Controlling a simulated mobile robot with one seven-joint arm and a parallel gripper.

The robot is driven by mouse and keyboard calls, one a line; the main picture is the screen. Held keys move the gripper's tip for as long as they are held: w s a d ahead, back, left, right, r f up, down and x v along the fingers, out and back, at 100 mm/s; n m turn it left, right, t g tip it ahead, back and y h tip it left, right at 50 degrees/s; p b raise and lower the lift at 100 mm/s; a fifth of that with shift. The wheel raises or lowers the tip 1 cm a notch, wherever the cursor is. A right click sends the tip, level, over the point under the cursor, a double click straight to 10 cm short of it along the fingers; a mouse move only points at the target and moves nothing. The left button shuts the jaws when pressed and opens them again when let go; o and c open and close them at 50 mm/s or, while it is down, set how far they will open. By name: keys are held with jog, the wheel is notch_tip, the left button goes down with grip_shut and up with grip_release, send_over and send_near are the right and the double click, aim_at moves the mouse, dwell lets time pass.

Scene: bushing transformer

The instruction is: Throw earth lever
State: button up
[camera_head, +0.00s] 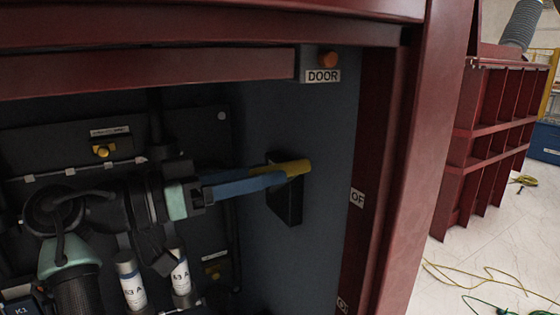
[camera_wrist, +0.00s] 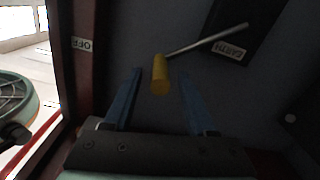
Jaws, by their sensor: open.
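The earth lever's yellow handle (camera_head: 295,167) sticks out from a black box (camera_head: 288,205) on the dark cabinet side wall. In the wrist view the handle (camera_wrist: 160,76) sits on a grey metal rod (camera_wrist: 208,39) that slants up to the box, which bears an EARTH label (camera_wrist: 228,51). My gripper (camera_wrist: 160,73) is open, with its two blue fingers on either side of the handle. The handle's end lies between the fingertips, with a visible gap on each side. In the head view a blue finger (camera_head: 245,185) partly overlaps the handle.
A red frame (camera_head: 385,150) borders the opening on the right, with an OFF label (camera_wrist: 82,44) on it. A DOOR label (camera_head: 322,76) and orange knob (camera_head: 328,58) are above. Labelled cylinders (camera_head: 131,283) stand below my arm. Cables (camera_head: 490,280) lie on the floor outside.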

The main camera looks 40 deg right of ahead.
aim_at(301, 166)
jog(key=shift+p+x, duration=0.35)
jog(key=shift+x, duration=1.6)
grip_shut()
